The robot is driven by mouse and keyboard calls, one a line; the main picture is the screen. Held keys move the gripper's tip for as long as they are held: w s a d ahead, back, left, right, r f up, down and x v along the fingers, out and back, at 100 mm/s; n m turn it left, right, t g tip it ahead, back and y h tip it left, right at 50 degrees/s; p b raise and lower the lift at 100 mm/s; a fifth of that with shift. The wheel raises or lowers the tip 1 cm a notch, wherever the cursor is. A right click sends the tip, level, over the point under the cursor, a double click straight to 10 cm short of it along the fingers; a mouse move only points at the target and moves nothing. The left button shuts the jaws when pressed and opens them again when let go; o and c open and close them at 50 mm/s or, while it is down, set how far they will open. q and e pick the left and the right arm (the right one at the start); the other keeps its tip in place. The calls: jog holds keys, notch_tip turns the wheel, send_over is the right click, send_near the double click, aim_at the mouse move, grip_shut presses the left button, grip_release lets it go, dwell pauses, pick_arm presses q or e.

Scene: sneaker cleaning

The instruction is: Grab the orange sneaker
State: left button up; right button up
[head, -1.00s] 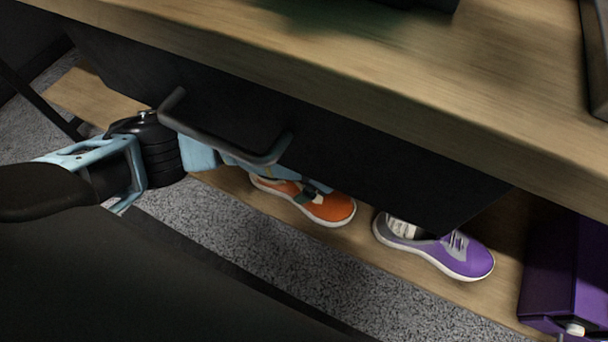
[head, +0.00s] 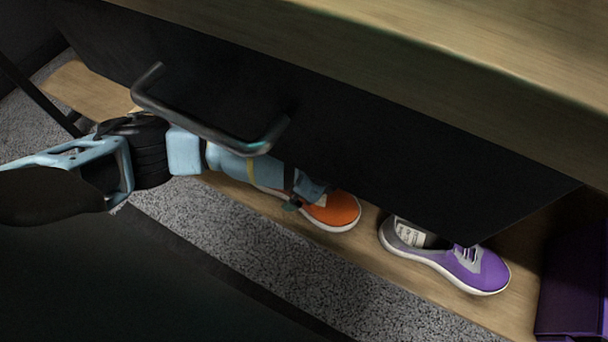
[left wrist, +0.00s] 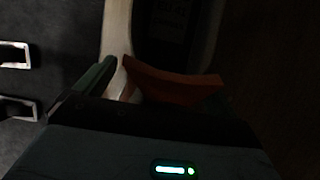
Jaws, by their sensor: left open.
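The orange sneaker (head: 337,211) stands on the low wooden shelf under the dark drawer front, its toe pointing right. My left gripper (head: 308,196) reaches in below the drawer handle and is at the sneaker's heel-side half, covering part of it. Its jaws are open, with one finger on the near side and one on the far side of the shoe's upper. In the dark left wrist view, an orange part of the sneaker (left wrist: 175,85) lies between the fingers, with its pale sole edge beyond. Whether the fingers touch it I cannot tell. My right gripper is not in view.
A purple sneaker (head: 455,260) stands to the right on the same shelf (head: 378,262). A purple box (head: 570,285) is at the far right. The drawer handle (head: 210,125) juts out just above my left forearm. Grey carpet lies in front.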

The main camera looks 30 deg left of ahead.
pick_arm(q)
jog(key=c, duration=1.1)
jog(key=shift+r, duration=0.1)
jog(key=shift+r, duration=0.1)
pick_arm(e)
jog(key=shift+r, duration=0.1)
pick_arm(q)
jog(key=shift+r+p, duration=0.5)
jog(key=shift+r, duration=0.05)
jog(key=r+p, duration=0.1)
jog(key=s+r+p, duration=0.1)
jog(key=shift+r, duration=0.35)
jog(key=shift+s+d+r+p, duration=0.2)
jog(key=shift+s+p, duration=0.85)
jog(key=shift+s, duration=1.45)
jog(key=shift+s+d+r+p, duration=0.2)
jog(key=shift+s+p, duration=0.8)
jog(key=shift+s, duration=1.5)
jog(key=shift+s+d+r+p, duration=0.1)
jog(key=shift+s+d+p, duration=0.15)
jog(key=shift+s+p, duration=1.55)
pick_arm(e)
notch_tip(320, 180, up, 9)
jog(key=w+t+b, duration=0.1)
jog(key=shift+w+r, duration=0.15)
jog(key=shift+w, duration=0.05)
